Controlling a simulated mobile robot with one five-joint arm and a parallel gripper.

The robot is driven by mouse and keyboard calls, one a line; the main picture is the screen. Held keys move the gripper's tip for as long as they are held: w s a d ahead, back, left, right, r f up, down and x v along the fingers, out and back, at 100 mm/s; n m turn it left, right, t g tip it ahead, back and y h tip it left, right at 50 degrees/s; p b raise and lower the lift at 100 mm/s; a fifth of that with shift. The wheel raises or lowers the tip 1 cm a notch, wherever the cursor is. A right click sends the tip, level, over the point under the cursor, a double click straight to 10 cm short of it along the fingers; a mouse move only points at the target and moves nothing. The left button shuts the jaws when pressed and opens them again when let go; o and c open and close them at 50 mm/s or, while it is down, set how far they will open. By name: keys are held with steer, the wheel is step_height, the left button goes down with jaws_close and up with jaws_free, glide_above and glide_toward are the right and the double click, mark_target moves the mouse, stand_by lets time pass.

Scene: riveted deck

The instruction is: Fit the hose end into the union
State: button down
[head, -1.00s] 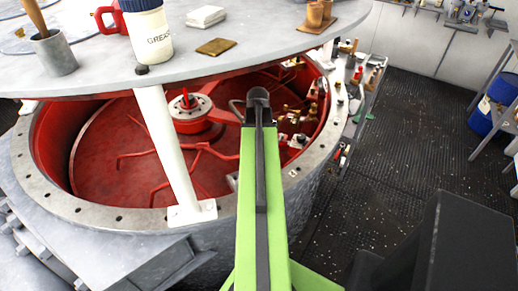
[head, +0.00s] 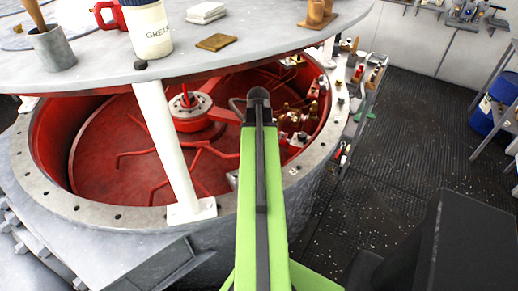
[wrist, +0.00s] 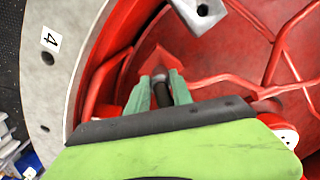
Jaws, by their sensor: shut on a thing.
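In the wrist view, my gripper (wrist: 161,92) has its two green fingers closed on a short dark cylindrical piece, which I take as the hose end (wrist: 163,94). A grey ring-like tip shows at its far end, in front of a red pointed bracket (wrist: 150,62) inside the red tank. Whether the tip touches the bracket or sits in a union there, I cannot tell. In the head view, my green arm hides the gripper and the hose end. Brass fittings (head: 313,108) line the tank's right inner wall; I cannot tell which is the union.
The round tank's grey bolted rim (head: 120,213) surrounds my reach. A white post (head: 166,150) stands at its front. A round grey tabletop (head: 190,62) overhangs it, bearing a grease jar (head: 148,32). The dark floor (head: 410,130) at right is mostly clear.

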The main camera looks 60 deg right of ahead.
steer(key=shift+f+b, duration=0.85)
steer(key=shift+f, duration=0.1)
stand_by(0.5)
steer(key=c, duration=1)
jaws_free()
steer(key=shift+c, duration=0.2)
steer(key=shift+r, duration=0.1)
step_height(320, 180, up, 12)
steer(key=p, duration=1.2)
steer(key=shift+s, duration=0.1)
